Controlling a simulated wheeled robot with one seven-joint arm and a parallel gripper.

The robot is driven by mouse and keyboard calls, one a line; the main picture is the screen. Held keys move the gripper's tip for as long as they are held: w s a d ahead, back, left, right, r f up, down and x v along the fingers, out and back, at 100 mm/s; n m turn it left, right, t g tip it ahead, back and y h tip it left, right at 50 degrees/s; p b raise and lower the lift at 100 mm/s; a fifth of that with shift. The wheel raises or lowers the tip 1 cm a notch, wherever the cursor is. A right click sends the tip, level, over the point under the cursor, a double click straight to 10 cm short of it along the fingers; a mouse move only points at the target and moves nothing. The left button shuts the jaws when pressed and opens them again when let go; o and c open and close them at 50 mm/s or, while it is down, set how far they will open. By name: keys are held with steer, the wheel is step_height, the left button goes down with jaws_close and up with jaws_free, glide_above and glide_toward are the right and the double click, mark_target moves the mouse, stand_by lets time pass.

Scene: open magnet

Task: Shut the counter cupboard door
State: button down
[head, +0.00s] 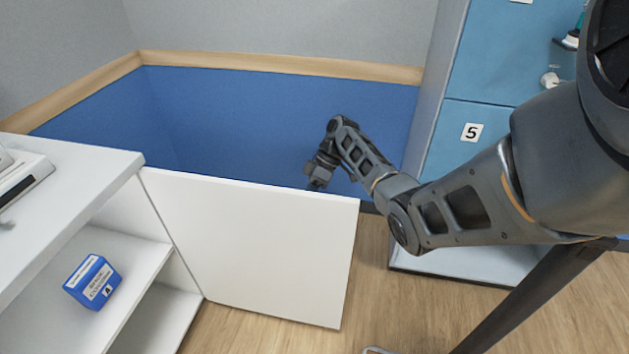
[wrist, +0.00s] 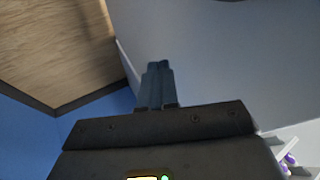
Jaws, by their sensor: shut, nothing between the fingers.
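The counter cupboard door (head: 255,245) is a flat white panel, standing wide open and swung out from the white counter (head: 75,160). My gripper (head: 317,182) is on the far side of the door, by its top edge near the free end; the door hides its fingertips in the head view. In the wrist view my gripper (wrist: 160,85) is shut and empty. A pale grey surface, which looks like the door (wrist: 225,60), fills the right of that view beside the fingers. Whether they touch it I cannot tell.
A blue box (head: 92,281) sits on a shelf inside the open cupboard. A blue locker (head: 480,75) with a number 5 label stands at the right. A blue and grey wall (head: 255,115) is behind the door. Wood floor (head: 265,333) lies bare in front.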

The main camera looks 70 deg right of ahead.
mark_target(302, 210)
steer(key=shift+a+f+p, duration=0.15)
steer(key=shift+a+p, duration=0.35)
steer(key=shift+a, duration=0.6)
steer(key=shift+a+f+p, duration=0.15)
steer(key=shift+a+p, duration=0.35)
steer(key=shift+a, duration=0.55)
